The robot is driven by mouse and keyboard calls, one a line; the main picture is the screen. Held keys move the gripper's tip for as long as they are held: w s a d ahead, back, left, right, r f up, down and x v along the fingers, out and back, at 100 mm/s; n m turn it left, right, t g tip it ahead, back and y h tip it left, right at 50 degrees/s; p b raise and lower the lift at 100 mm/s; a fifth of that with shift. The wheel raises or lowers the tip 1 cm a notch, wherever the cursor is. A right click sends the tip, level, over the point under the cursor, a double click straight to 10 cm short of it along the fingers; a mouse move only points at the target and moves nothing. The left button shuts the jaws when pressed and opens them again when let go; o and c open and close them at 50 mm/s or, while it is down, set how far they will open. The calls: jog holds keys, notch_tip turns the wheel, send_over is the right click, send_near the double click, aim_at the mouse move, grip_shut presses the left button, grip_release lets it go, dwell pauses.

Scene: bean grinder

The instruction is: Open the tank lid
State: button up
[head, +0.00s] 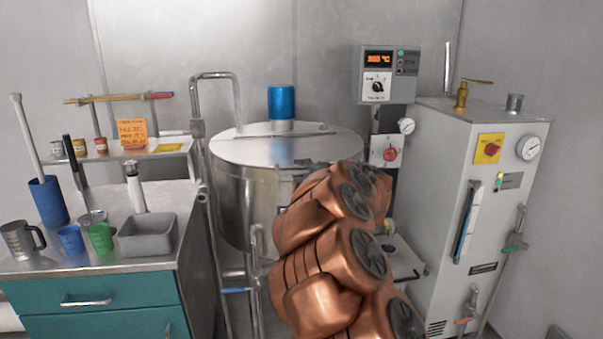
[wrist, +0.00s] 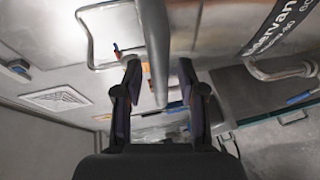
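The metal tank (head: 240,195) stands in the middle of the head view, its round lid (head: 250,148) lying flat on top. A blue cylinder (head: 282,103) stands on the lid. My copper arm covers the tank's front right, and my gripper (head: 292,168) is mostly hidden at the lid's front edge. In the wrist view my gripper (wrist: 158,70) is open, its two dark fingers apart. A grey metal band (wrist: 153,40), apparently the lid's rim or handle, runs between them. I cannot tell whether the fingers touch it.
A bench (head: 100,263) with cups, a tray (head: 148,236) and teal drawers is at left. A bent pipe (head: 215,76) rises beside the tank. A control box (head: 387,75) and a white cabinet (head: 455,200) are at right.

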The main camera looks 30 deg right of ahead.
jog(key=shift+c, duration=0.2)
grip_shut()
dwell(0.6)
